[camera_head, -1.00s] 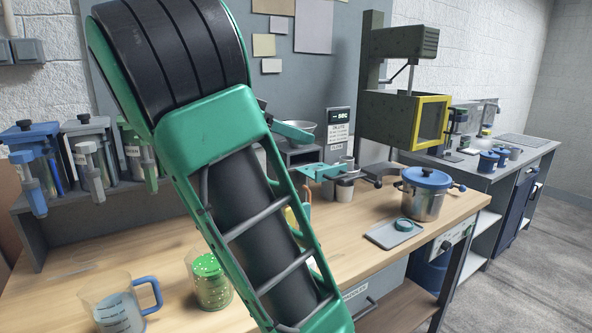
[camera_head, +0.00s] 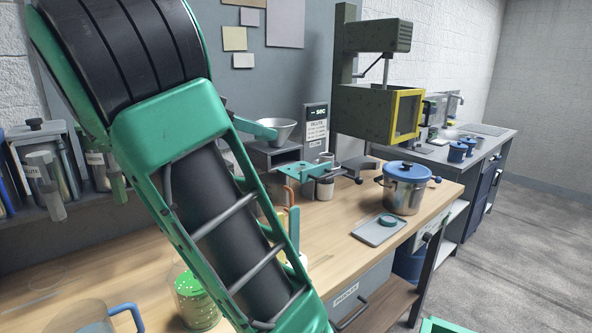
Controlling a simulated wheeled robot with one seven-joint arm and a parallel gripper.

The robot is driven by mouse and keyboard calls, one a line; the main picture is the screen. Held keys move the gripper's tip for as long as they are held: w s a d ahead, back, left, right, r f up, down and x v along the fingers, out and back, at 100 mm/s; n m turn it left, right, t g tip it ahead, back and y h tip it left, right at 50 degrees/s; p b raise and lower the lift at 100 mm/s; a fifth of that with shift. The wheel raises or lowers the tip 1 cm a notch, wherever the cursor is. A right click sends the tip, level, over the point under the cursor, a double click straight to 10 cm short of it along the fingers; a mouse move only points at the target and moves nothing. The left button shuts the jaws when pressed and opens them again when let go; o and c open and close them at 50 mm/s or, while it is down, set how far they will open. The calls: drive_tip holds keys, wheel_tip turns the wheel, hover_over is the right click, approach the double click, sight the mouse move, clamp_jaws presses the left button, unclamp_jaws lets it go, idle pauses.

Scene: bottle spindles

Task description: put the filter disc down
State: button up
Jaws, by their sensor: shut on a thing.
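My arm crosses the left half of the view from the top left down past the bottom edge. I cannot make out my gripper; it is hidden or outside the picture. No filter disc can be made out for sure. A small round teal piece (camera_head: 387,221) lies on a flat grey tray (camera_head: 366,233) at the right end of the wooden bench; I cannot tell what it is.
A steel pot with a blue lid (camera_head: 405,188) stands behind the tray. A green perforated cup (camera_head: 196,300) and a blue-handled jug (camera_head: 127,309) stand at the front left. A yellow-framed box on a column (camera_head: 372,113) rises behind. Bench wood right of my arm has bare patches.

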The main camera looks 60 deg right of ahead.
hover_over(296, 170)
wheel_tip(296, 170, down, 7)
drive_tip(key=shift+s+a+r, duration=0.1)
drive_tip(key=shift+s, duration=0.05)
drive_tip(key=shift+f, duration=2)
drive_tip(key=o, duration=0.7)
drive_tip(key=v, duration=1.2)
